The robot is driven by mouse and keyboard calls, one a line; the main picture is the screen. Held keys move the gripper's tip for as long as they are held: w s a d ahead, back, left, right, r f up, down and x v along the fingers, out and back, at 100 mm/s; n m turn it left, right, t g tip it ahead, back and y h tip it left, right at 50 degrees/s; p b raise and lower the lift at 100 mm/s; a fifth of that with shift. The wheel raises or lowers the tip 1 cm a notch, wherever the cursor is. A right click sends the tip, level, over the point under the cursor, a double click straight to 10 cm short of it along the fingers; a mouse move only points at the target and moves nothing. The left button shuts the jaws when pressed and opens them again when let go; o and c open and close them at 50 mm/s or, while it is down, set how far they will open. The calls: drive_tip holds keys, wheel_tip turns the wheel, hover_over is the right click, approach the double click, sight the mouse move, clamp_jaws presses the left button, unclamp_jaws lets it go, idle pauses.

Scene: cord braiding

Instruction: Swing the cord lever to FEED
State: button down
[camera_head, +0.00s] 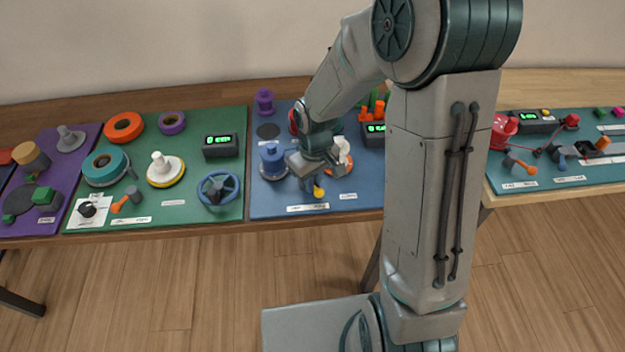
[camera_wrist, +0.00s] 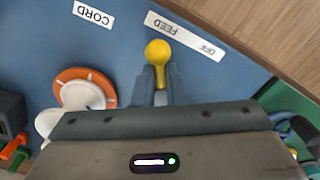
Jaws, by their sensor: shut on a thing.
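The cord lever has a round yellow knob (camera_wrist: 158,52), seen in the wrist view just beyond my fingertips. My gripper (camera_wrist: 160,78) is shut on the lever just behind the knob, a grey finger on each side. The white label strip (camera_wrist: 187,36) beyond the knob reads FEED at its left end and OFF at its right, upside down. The knob lies close to the FEED end, apart from the strip. In the head view, my gripper (camera_head: 310,178) is low over the blue panel, with the yellow knob (camera_head: 318,191) showing below it. The lever's base is hidden.
An orange-rimmed white spool (camera_wrist: 84,92) stands left of my gripper in the wrist view, near a CORD label (camera_wrist: 93,14). A blue spool (camera_head: 273,162) stands close to my gripper in the head view. The green panel (camera_head: 225,180) lies to the left.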

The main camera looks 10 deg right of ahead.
idle(0.5)
drive_tip(key=c, duration=1.5)
unclamp_jaws()
drive_tip(key=shift+r, duration=0.1)
wheel_tip(320, 180, up, 14)
drive_tip(key=shift+w+d, duration=0.15)
drive_tip(key=shift+d, duration=0.05)
drive_tip(key=shift+f, duration=0.2)
drive_tip(key=s+d+r+m+t, duration=0.1)
drive_tip(key=s+d+r+m, duration=0.1)
drive_tip(key=s, duration=0.5)
drive_tip(key=s+d+r+m+t, duration=0.2)
drive_tip(key=s+d+m, duration=0.2)
drive_tip(key=s, duration=0.4)
drive_tip(key=shift+d, duration=0.6)
